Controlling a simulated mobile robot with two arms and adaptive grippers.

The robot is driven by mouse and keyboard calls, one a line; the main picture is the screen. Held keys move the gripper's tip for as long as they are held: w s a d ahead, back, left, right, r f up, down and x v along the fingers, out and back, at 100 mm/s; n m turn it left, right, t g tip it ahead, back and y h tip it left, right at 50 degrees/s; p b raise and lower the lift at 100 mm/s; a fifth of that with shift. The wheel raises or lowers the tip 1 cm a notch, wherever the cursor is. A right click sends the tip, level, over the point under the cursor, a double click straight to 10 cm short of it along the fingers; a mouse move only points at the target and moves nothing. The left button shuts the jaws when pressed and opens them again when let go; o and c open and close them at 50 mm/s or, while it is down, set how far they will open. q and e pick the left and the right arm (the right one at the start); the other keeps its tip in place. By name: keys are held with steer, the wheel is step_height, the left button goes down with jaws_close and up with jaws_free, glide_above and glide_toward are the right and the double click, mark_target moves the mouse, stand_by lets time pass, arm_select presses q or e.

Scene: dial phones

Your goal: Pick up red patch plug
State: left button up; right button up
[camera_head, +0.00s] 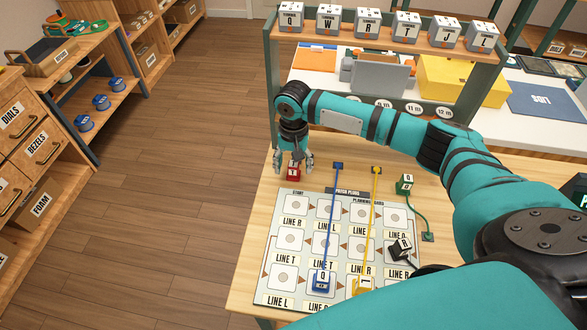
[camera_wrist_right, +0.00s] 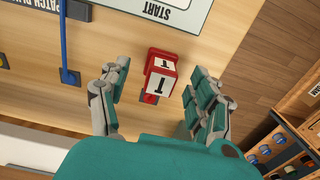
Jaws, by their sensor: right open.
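The red patch plug (camera_head: 293,173) stands on the wooden table just beyond the top left corner of the line board (camera_head: 286,211). In the right wrist view the red plug (camera_wrist_right: 160,75) has white faces marked T and sits between the finger tips, apart from both. My right gripper (camera_head: 293,160) points down over the plug with its fingers spread; it also shows in the right wrist view (camera_wrist_right: 158,92), open and empty. The plug is partly hidden by the fingers in the head view. My left gripper is not in view.
A blue plug (camera_head: 321,281) and a yellow plug (camera_head: 362,287) lie on the board with taut cords. A green plug (camera_head: 405,184) and a black plug (camera_head: 400,249) are to the right. A shelf (camera_head: 400,38) with several labelled blocks stands behind.

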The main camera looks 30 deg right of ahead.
steer(key=shift+f, duration=1.15)
steer(key=c, duration=1.2)
steer(key=shift+r, duration=0.1)
steer(key=shift+c, duration=0.2)
